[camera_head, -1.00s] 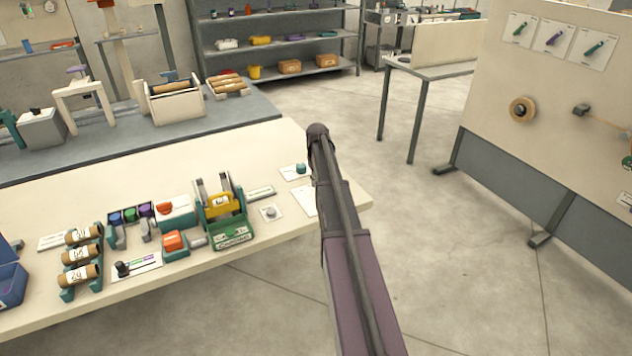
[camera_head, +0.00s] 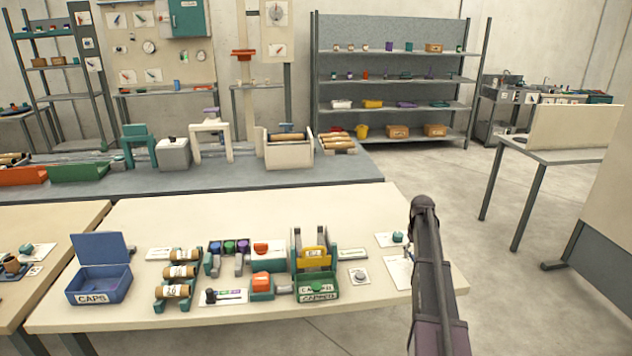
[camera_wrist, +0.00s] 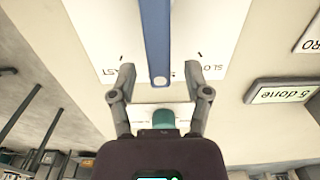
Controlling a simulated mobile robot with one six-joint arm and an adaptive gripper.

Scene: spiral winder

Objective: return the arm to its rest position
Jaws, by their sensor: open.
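In the wrist view my gripper (camera_wrist: 160,76) is open, with its two fingers spread wide. A blue bar (camera_wrist: 156,40) reaches down between the fingertips, with a gap on both sides. It lies over a white card (camera_wrist: 95,35) with partly hidden lettering, in which "SLO" and "AST" can be read. A teal knob (camera_wrist: 163,118) on a white plate shows between the finger bases. In the head view my arm rises at the lower right, over the right end of the cream table (camera_head: 370,205). My gripper is not clearly visible there, behind the arm.

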